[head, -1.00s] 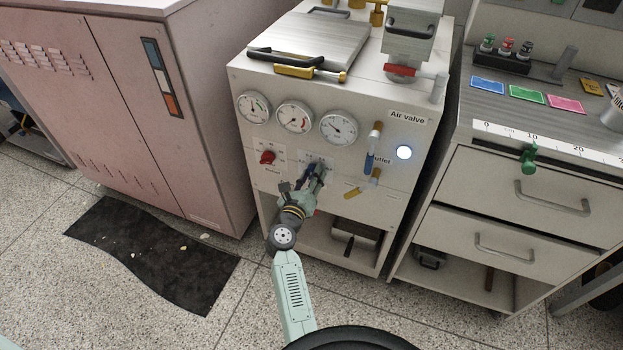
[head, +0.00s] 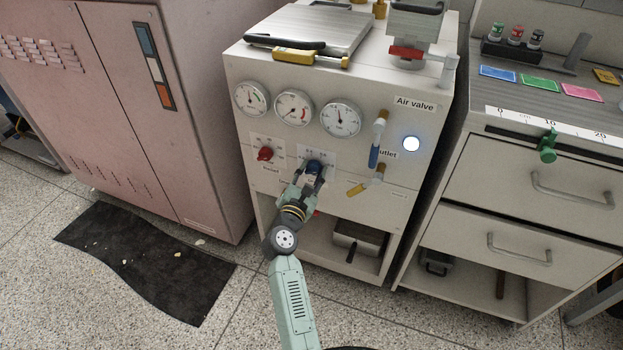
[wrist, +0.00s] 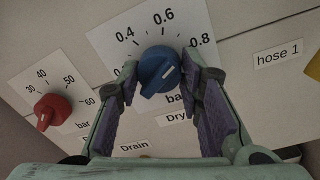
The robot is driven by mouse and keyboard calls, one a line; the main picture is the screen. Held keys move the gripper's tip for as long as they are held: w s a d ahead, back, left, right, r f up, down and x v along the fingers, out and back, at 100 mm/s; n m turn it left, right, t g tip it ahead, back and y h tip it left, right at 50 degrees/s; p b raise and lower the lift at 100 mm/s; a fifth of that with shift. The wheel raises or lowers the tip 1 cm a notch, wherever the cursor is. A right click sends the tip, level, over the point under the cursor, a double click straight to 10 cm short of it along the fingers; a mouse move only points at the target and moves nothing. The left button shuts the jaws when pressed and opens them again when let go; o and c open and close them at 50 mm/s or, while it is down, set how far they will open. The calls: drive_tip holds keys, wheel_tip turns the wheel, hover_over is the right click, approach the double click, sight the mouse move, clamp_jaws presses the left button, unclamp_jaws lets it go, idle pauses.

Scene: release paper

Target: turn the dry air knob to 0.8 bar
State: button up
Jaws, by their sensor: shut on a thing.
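The dry air knob (wrist: 158,70) is blue, on a white scale plate marked 0.4, 0.6 and 0.8. In the head view my gripper (head: 314,170) reaches up to the cabinet front and partly covers the knob. The right round gauge (head: 340,118) above it has its needle near upright.
A red knob (wrist: 52,112) with its own scale sits left of the blue one. A blue-handled valve (head: 375,152) and a yellow-handled valve (head: 358,187) stick out to the right. A pink cabinet (head: 180,120) stands left, a drawer unit (head: 480,200) right. A black mat (head: 140,260) lies on the floor.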

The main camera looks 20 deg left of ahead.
drive_tip(key=shift+m+b, duration=1.25)
drive_tip(key=shift+m, duration=0.45)
drive_tip(key=o, duration=1.2)
drive_tip(key=shift+c, duration=0.2)
drive_tip(key=s, duration=1.2)
drive_tip(key=shift+f, duration=0.2)
drive_tip(key=shift+d, duration=0.1)
